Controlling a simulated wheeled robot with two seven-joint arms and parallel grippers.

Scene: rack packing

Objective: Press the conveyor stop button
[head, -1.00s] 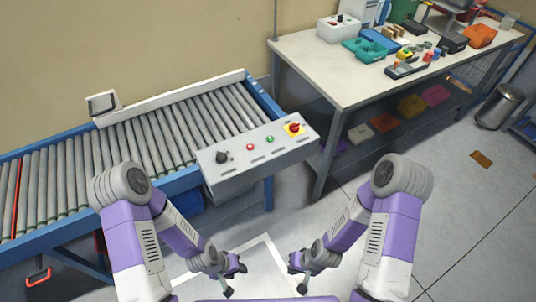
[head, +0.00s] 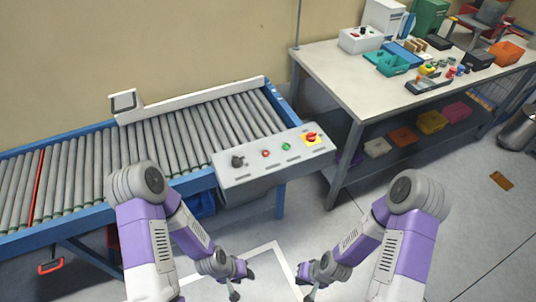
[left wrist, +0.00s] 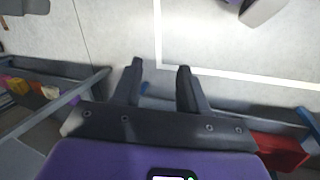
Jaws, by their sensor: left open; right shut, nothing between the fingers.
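The grey control panel (head: 235,182) is fixed at the front right end of the roller conveyor (head: 190,138). On its top are a black knob (head: 237,162), a red button (head: 266,153), a green button (head: 287,147) and a red switch on a yellow plate (head: 311,138). My left gripper (head: 236,286) hangs low in front of the panel, touching nothing.
A workbench (head: 345,80) with bins and tools stands at the back right, with coloured bins on its lower shelf. White tape (head: 283,262) marks the floor below my grippers. The space between my arms and the panel is clear.

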